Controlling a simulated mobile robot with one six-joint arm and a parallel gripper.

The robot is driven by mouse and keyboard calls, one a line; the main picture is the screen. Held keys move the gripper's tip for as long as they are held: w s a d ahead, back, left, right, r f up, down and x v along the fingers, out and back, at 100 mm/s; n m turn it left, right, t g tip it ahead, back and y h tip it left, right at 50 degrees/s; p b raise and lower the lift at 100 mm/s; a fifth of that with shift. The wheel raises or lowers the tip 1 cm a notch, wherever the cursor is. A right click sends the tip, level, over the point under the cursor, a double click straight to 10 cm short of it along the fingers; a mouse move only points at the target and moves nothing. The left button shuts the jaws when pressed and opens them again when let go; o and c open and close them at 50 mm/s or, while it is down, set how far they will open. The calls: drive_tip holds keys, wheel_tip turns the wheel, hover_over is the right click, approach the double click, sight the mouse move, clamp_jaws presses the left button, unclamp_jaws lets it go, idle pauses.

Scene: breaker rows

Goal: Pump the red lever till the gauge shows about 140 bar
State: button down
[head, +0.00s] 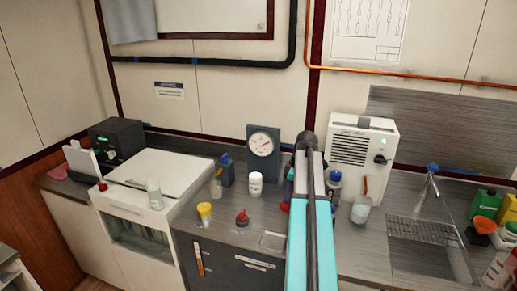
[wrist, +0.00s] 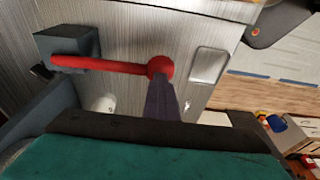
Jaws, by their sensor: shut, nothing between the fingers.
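The red lever (wrist: 105,65) shows in the wrist view as a red rod running from a dark grey block (wrist: 68,42) to a red ball (wrist: 160,67) at its end. My gripper (wrist: 161,92) is shut and empty. Its dark fingers come up right by the ball; I cannot tell whether they touch it. The round white gauge (head: 262,143) stands upright on a grey panel at the back of the counter in the head view. Its dial is too small to read the pressure. In the head view my arm hides the gripper and most of the lever.
A white vented box (head: 362,145) stands right of my arm, with a beaker (head: 361,209) before it. A white bottle (head: 255,184), a yellow-capped cup (head: 204,213) and a red-topped bottle (head: 242,218) stand to the left. A sink (head: 428,258) lies at the right.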

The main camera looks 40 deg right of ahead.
drive_tip(key=shift+d+f, duration=0.2)
drive_tip(key=shift+f, duration=0.25)
drive_tip(key=shift+w+r+p, duration=0.1)
drive_tip(key=shift+r+p, duration=1.75)
drive_tip(key=shift+r, duration=1.4)
wheel_tip(320, 180, up, 5)
drive_tip(key=p, duration=0.3)
drive_tip(key=shift+a, duration=0.1)
